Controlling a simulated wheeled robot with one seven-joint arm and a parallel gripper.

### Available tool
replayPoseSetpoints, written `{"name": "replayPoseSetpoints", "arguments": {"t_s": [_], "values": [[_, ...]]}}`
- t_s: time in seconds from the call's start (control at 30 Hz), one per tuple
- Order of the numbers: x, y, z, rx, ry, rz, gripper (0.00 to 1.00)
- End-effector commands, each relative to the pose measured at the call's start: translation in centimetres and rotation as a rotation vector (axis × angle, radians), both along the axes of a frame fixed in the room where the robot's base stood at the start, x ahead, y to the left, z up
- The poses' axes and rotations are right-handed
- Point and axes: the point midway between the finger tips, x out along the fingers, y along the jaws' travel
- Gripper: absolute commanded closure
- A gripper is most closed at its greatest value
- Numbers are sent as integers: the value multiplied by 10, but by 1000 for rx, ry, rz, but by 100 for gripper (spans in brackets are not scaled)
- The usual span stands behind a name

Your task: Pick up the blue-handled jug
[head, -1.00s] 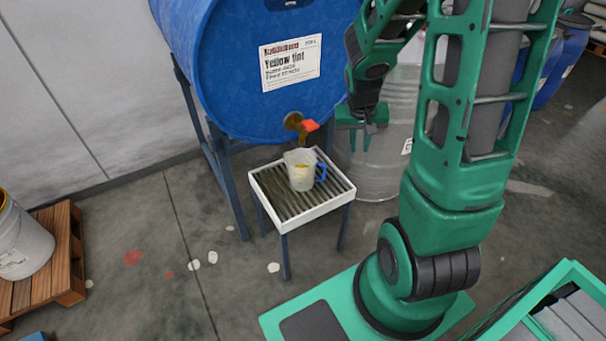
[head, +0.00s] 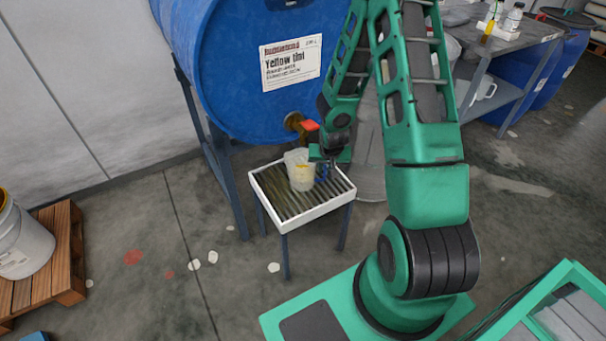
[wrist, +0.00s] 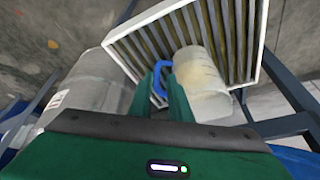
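The jug (head: 299,171) is pale and translucent and stands upright on the slatted stand (head: 287,221) below the tap of the blue drum. Its blue handle (head: 321,172) is on its right side, partly hidden by my gripper in the head view. My gripper (head: 329,160) is at the handle side of the jug. In the wrist view the jug (wrist: 203,88) is right of centre and the blue handle (wrist: 160,78) shows just beyond the green fingers (wrist: 166,90). The fingers look apart, with the handle between or just ahead of them. I cannot tell whether they touch it.
The blue drum (head: 240,70) labelled Yellow tint lies on a dark frame, with a red-handled tap (head: 308,125) just above the jug. A grey metal drum (head: 371,165) stands right behind the stand. A workbench (head: 500,42) is at the back right, a pallet (head: 65,255) at the left.

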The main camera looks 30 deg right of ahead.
Motion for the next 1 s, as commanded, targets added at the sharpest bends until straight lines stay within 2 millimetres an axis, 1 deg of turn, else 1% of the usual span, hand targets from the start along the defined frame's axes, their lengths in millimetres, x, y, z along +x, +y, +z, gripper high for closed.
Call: {"name": "replayPoseSetpoints", "arguments": {"t_s": [0.03, 0.1, 0.37, 0.6, 0.7, 0.8, 1.0], "values": [[2, -1, -6, 1, 1, -1, 82], [4, -2, -11, 1, 1, 0, 82], [9, -6, -23, 0, 1, -2, 82], [20, -15, -51, -1, 2, -2, 82], [23, -16, -58, -1, 2, -2, 82], [25, -17, -62, -1, 2, -2, 82], [25, -17, -62, 0, 0, -1, 82]]}}
